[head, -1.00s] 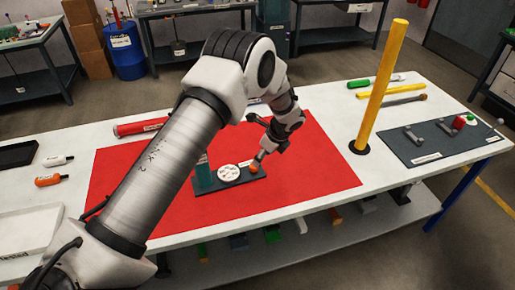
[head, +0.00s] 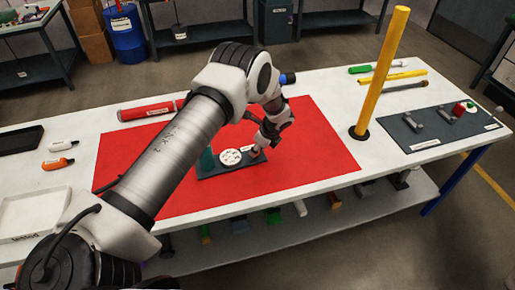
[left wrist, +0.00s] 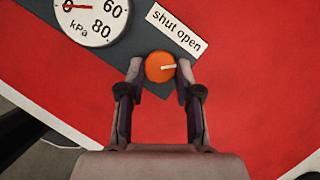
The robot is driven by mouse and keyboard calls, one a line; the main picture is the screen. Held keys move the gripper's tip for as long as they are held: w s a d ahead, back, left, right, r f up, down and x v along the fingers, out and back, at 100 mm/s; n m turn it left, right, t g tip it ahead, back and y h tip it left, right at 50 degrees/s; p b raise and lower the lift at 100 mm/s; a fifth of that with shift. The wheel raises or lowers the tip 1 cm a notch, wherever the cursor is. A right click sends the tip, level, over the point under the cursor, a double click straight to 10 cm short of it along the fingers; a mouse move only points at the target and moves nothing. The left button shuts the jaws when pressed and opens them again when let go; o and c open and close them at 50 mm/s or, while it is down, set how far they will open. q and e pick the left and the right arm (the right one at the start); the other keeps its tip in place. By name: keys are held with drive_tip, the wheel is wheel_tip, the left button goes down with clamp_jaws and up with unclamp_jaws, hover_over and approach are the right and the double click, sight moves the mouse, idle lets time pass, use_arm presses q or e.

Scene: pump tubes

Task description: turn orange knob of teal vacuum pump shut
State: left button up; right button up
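The teal vacuum pump (head: 207,160) stands on a dark base plate on the red mat, beside a round white gauge (head: 230,157). The orange knob (left wrist: 160,67) shows in the left wrist view; its white pointer line aims right. A white label (left wrist: 176,29) beyond it reads "shut open". The gauge (left wrist: 88,16) needle lies near 0. My left gripper (left wrist: 161,70) has one fingertip on each side of the knob, with a narrow gap visible. In the head view my left gripper (head: 257,151) is over the knob's end of the plate and hides the knob. My right gripper is not in view.
The red mat (head: 310,165) is clear around the base plate. A red tube (head: 150,110) lies at the back left. Trays are at the left.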

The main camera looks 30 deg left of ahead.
use_arm(q)
drive_tip(key=shift+f, duration=0.1)
clamp_jaws()
